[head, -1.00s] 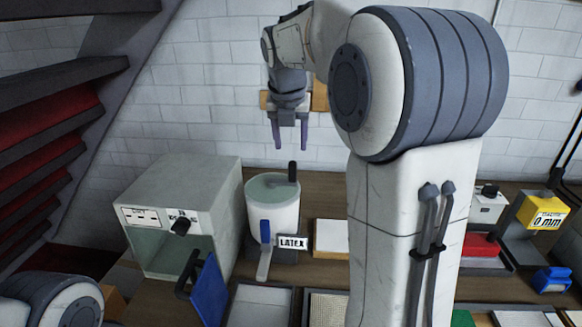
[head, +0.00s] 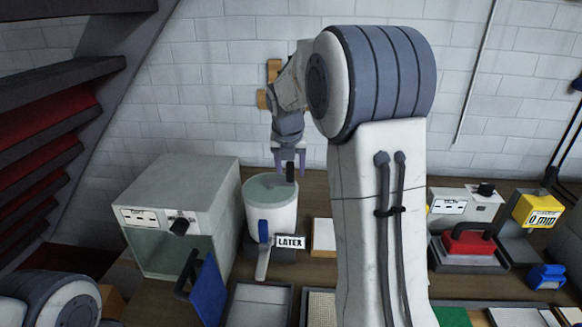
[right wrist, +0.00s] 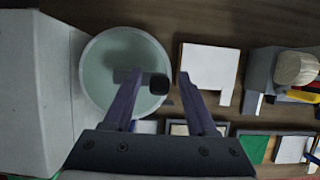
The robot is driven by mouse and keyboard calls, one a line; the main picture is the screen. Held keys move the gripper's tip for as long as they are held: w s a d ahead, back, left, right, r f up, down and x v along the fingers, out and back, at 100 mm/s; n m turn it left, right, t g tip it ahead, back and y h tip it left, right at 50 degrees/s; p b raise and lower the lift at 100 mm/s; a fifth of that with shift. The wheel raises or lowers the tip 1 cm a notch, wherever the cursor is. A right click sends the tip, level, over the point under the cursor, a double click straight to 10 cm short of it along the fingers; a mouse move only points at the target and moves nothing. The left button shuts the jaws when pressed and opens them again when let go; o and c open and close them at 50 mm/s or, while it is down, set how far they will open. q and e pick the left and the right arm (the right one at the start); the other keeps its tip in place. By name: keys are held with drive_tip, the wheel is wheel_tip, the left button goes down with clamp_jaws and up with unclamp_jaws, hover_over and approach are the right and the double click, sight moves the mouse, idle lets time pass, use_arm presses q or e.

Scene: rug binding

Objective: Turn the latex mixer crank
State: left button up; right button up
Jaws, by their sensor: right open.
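The latex mixer (head: 272,218) is a white round tub with pale green liquid inside and a LATEX label (head: 290,242) at its front. Its crank has a black upright handle (head: 290,173) above the tub's rim; the handle also shows in the right wrist view (right wrist: 158,84). My right gripper (head: 290,158) is open and points down over the handle. In the right wrist view the handle lies between its two spread fingers (right wrist: 160,77); I cannot tell whether either finger touches it. My left gripper is out of view.
A grey box machine (head: 190,205) with a blue panel (head: 209,290) stands close left of the mixer. A white block (head: 323,236) lies to its right.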

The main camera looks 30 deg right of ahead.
clamp_jaws()
drive_tip(key=shift+s+a+m, duration=0.1)
drive_tip(key=shift+a+m, duration=0.05)
drive_tip(key=shift+m, duration=0.15)
